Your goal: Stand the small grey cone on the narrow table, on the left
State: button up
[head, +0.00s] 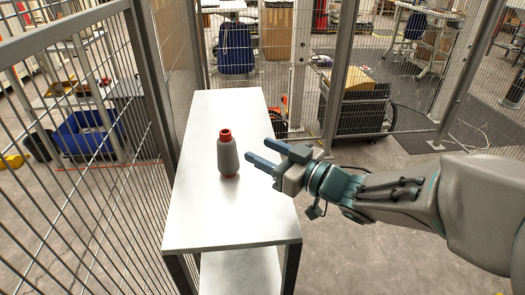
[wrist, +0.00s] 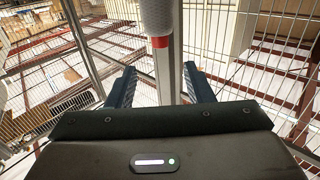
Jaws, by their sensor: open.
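The small grey cone (head: 228,158) with a red top stands upright on the narrow white table (head: 205,220), around the middle of its length. My gripper (head: 258,151) is open and empty, just to the right of the cone, with its blue fingers pointing toward it. In the wrist view the open fingers (wrist: 160,68) show a clear gap between them. The cone (wrist: 155,16) with a red band is at the top of that view, beyond the fingertips and apart from them. Its far part is cut off there.
A wire mesh fence (head: 80,130) runs close along the table's left side, and another stands behind it. The tabletop in front of and behind the cone is bare. A lower shelf (head: 240,272) shows under the table. A dark cart (head: 352,105) stands beyond the mesh.

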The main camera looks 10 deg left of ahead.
jog(key=w+d+f+m+t+h, duration=0.15)
jog(key=d+f+m+h, duration=0.25)
jog(key=d+h, duration=0.4)
jog(key=w+d+f+m+t+h, duration=0.1)
jog(key=w+d+f+m+h, duration=0.15)
jog(key=d+m+h, duration=0.55)
jog(key=s+d+f+g, duration=0.2)
jog(key=s+g, duration=0.3)
jog(key=s, duration=0.3)
jog(key=s+d+f+g, duration=0.2)
jog(key=s+f+g, duration=0.2)
jog(key=s, duration=0.5)
jog(key=shift+s+g+y, duration=0.15)
jog(key=shift+g+y, duration=0.15)
jog(key=shift+g, duration=0.15)
